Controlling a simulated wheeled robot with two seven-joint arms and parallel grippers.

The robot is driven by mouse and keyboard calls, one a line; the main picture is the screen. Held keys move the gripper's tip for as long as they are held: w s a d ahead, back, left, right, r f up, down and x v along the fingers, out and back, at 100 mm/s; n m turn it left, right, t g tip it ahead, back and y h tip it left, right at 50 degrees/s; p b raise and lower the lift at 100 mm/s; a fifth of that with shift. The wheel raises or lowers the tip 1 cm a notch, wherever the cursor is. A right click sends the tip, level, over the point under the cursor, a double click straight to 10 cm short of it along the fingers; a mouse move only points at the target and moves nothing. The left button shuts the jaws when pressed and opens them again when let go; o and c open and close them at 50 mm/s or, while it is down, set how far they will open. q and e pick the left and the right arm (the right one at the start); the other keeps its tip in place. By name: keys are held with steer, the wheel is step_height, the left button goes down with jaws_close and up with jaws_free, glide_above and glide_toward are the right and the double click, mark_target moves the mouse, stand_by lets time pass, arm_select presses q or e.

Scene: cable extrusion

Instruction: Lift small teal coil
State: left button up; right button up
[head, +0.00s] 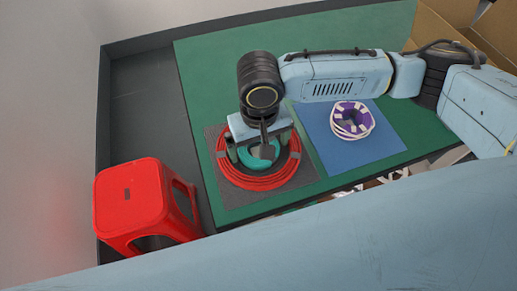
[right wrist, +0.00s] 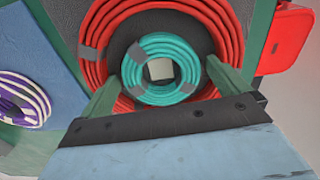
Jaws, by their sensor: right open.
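The small teal coil (head: 258,161) lies inside the ring of a larger red coil (head: 256,184) on a dark grey mat (head: 308,180). In the right wrist view the teal coil (right wrist: 187,72) is a round bundle with grey ties and a pale square in its centre. My right gripper (head: 258,150) points down over it and hides part of it. In the right wrist view its open fingers (right wrist: 171,72) stand on either side of the teal coil, with gaps I cannot judge exactly. Nothing is held. My left gripper is not in view.
A purple and white coil (head: 351,119) sits on a blue mat (head: 384,142) to the right. A red stool (head: 128,200) stands left of the green table (head: 208,78). Cardboard boxes (head: 440,22) are at the back right. The table's back left is clear.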

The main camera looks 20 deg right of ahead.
steer(key=shift+f, duration=0.15)
steer(key=shift+c, duration=0.3)
steer(key=c, duration=0.7)
steer(key=shift+c, duration=0.5)
